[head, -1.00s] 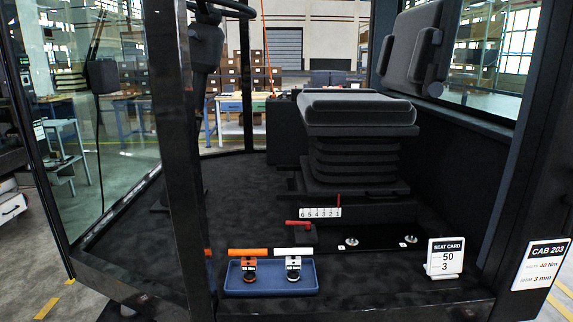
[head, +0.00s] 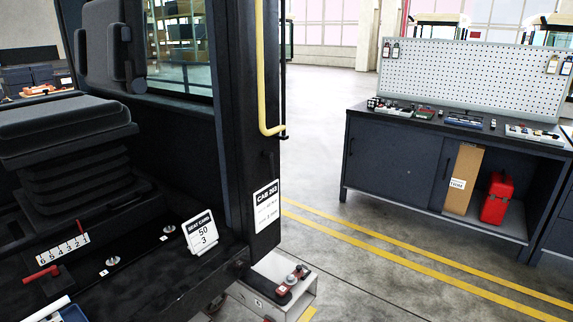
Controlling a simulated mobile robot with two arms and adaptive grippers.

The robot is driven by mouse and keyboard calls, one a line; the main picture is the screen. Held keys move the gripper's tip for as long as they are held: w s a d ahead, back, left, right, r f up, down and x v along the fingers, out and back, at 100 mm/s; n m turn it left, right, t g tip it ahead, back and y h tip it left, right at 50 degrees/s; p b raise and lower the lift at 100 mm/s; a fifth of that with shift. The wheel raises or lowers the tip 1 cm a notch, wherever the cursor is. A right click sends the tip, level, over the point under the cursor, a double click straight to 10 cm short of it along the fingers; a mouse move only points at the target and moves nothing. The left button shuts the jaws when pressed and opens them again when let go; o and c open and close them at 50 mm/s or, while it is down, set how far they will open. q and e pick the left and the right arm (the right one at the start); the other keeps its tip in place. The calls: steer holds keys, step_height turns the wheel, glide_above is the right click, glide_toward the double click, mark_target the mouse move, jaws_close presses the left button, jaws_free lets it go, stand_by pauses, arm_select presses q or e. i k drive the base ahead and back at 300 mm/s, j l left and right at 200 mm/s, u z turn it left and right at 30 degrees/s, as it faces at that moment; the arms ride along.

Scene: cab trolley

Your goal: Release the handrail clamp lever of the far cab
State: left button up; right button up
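A cab labelled CAB 203 (head: 266,206) fills the left of the head view. A yellow handrail (head: 262,75) runs down its door post, with its lower end bent back to the post. A small dark part (head: 283,135) sits at that lower end; I cannot tell whether it is a clamp lever. A red lever (head: 40,273) is by the seat base inside the cab. Neither of my grippers is in view.
A dark workbench (head: 395,160) with a pegboard (head: 480,75) stands at the right, holding a red canister (head: 496,198) below. A grey step box (head: 275,287) is beside the cab's lower corner. Yellow-lined floor lies open between cab and bench.

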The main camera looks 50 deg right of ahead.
mark_target(270, 155)
steer(key=z, duration=1.4)
